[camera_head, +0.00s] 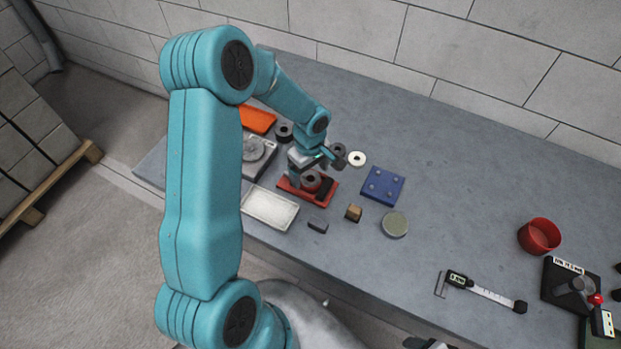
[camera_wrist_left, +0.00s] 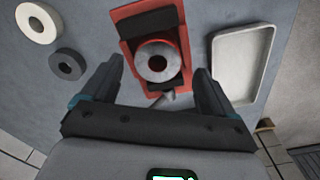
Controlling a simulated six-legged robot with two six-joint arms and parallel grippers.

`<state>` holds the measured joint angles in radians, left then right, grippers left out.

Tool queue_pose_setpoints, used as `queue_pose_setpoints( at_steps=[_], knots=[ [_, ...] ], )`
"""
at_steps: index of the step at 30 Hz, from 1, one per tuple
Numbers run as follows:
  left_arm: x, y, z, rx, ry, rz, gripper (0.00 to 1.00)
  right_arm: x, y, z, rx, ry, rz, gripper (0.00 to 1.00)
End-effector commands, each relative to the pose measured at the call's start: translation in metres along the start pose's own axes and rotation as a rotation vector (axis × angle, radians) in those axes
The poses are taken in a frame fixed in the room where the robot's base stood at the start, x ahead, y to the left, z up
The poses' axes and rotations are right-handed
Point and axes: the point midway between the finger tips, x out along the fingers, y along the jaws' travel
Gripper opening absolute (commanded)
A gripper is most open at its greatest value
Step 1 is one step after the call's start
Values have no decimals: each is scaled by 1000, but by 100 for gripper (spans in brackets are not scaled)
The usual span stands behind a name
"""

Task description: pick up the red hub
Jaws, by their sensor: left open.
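A round hub with a grey ring top and a dark bore (camera_wrist_left: 158,62) sits on a red fixture (camera_wrist_left: 128,12); red shows around the ring. In the head view the hub (camera_head: 311,181) and the red fixture (camera_head: 325,200) are partly covered by my left gripper (camera_head: 314,163). In the left wrist view my left gripper (camera_wrist_left: 158,66) is open, with one finger on each side of the hub and gaps to both. Nothing is held. A small dark part at the head view's bottom edge looks like my right gripper (camera_head: 427,343), mostly cut off.
A white tray (camera_head: 270,208) lies close beside the fixture. A blue plate (camera_head: 383,186), a tan block (camera_head: 354,212), a round grey disc (camera_head: 395,225) and loose rings (camera_head: 357,158) are nearby. A red cup (camera_head: 539,236) and a caliper (camera_head: 480,289) lie farther right, with clear table between.

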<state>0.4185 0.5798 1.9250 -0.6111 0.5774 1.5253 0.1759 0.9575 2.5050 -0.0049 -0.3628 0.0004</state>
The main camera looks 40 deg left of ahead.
Motion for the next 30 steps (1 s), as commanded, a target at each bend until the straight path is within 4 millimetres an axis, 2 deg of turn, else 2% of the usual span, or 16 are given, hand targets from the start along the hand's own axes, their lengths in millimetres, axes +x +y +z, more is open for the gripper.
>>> queue_pose_setpoints(
  at_steps=[1, 6, 13, 20, 21, 30],
  knots=[
    [5, 1, 2, 3, -3, -3, 87, -7, -2, 0, 0, 0, 0, 62],
    [25, 2, 1, 0, -1, -1, 87, -8, -3, 0, 0, 1, 0, 62],
    [27, 3, 0, 1, 0, 1, 87, -7, -2, 0, 0, 0, 0, 62],
    [26, 3, 0, 1, 0, 1, 12, -7, -2, 0, 0, 0, 0, 62],
    [26, 3, 0, 1, 1, 2, 10, -7, -2, 0, 0, 0, 0, 62],
    [21, 3, 0, 0, 2, 3, 10, -6, -2, 0, 0, 0, 0, 62]
  ],
)
